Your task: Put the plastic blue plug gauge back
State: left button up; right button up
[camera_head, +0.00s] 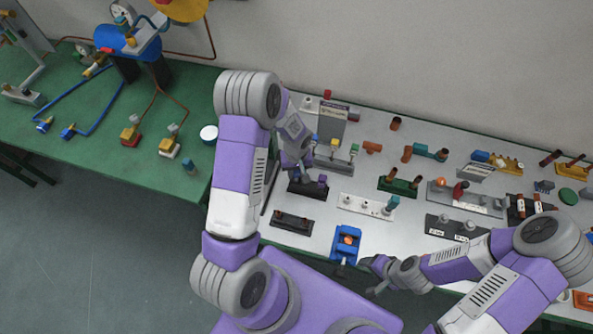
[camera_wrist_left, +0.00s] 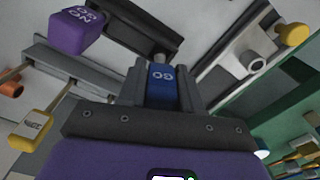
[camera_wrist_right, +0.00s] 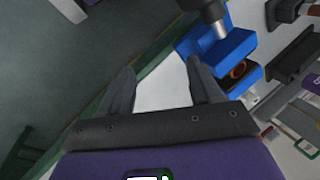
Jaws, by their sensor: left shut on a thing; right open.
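My left gripper (camera_head: 303,170) is shut on the blue plug gauge (camera_wrist_left: 162,86), whose GO label shows between the fingers in the left wrist view. In the head view the gauge is hard to make out under the gripper. A black stand (camera_head: 308,190) lies just below the gripper, and also shows ahead of the fingertips in the left wrist view (camera_wrist_left: 128,28). A purple gauge (camera_wrist_left: 76,33) marked NO GO is at its end, to the left of the held gauge. My right gripper (camera_wrist_right: 163,85) is open and empty near the table's front edge.
A blue fixture (camera_head: 346,243) stands at the table's front edge beside my right gripper. A white stand (camera_head: 365,205) and a dark stand (camera_head: 292,221) are near the black one. Several other stands and parts crowd the table to the right.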

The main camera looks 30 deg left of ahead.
pick_arm(q)
jog(key=shift+f+b, duration=1.2)
jog(key=shift+f, duration=0.25)
jog(key=o, duration=1)
jog(key=shift+r, duration=0.15)
notch_tip(320, 180, up, 8)
jog(key=shift+f, duration=0.25)
jog(key=shift+s, duration=0.1)
